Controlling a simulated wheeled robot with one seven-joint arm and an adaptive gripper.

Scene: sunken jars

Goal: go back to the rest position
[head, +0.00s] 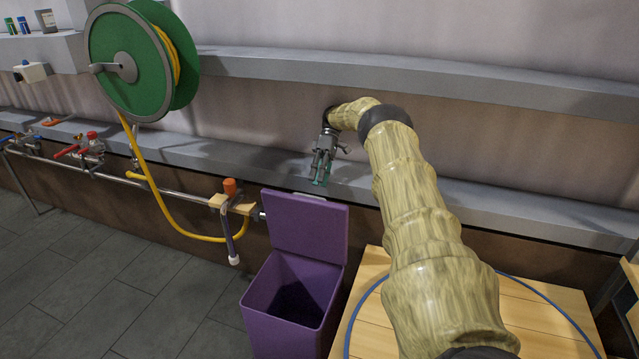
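My gripper (321,178) hangs at the end of my arm, in front of the wall and over the lower grey ledge. Its fingers point down, with a gap showing between the teal-tipped ends. I see nothing held between them. My arm reaches forward and bends left at its far end.
A purple bin (290,300) with its lid raised stands below my gripper. A green hose reel (130,60) with a yellow hose hangs left. A wooden table (540,325) with a blue ring lies under my arm. An upper ledge (450,78) runs behind.

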